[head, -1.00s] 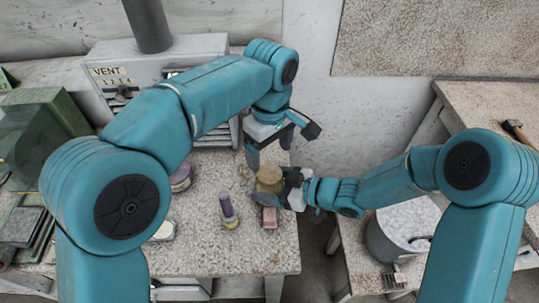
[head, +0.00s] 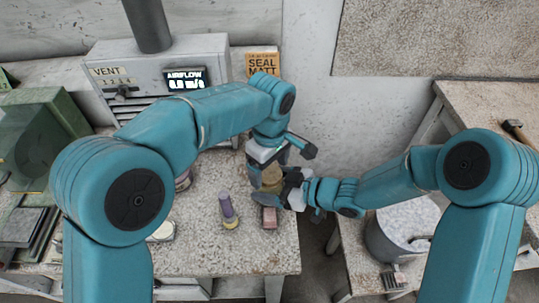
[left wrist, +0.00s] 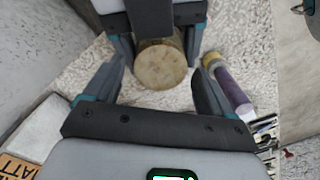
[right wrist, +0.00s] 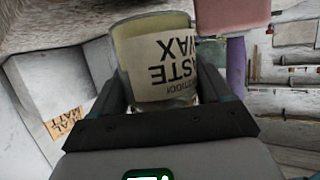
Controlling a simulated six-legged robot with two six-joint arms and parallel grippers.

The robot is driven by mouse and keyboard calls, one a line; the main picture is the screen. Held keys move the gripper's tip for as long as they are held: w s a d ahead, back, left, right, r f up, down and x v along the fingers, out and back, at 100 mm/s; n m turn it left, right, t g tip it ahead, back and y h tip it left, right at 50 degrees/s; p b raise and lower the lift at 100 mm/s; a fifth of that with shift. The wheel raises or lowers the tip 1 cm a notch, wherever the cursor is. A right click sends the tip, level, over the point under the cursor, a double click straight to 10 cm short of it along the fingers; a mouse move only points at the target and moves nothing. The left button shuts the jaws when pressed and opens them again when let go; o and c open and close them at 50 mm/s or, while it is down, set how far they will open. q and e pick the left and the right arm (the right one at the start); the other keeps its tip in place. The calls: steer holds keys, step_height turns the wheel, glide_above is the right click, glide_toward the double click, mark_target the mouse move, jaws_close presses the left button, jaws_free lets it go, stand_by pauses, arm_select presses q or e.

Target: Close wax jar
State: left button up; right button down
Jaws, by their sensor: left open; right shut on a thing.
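The wax jar (head: 271,179) stands at the right edge of the speckled worktop. In the right wrist view its paste wax label (right wrist: 163,62) appears upside down. My right gripper (head: 284,186) is shut on the jar from the right; its fingers also show either side of the jar in the left wrist view (left wrist: 157,48). My left gripper (head: 267,163) is open, close above the jar. In the left wrist view the jar's round tan top (left wrist: 160,66) lies between and beyond its fingers (left wrist: 162,92). I cannot tell whether that surface is a lid or wax.
A purple-handled tool (head: 228,209) and a pink block (head: 269,217) stand in front of the jar. A round pale dish (head: 163,232) lies further left. The vent unit (head: 155,75) and a seal matt box (head: 262,61) are behind.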

arm_select(q)
steer(key=shift+f, duration=0.4)
steer(key=c, duration=1.1)
steer(key=m, duration=0.3)
steer(key=o, duration=1.2)
steer(key=shift+r, duration=0.15)
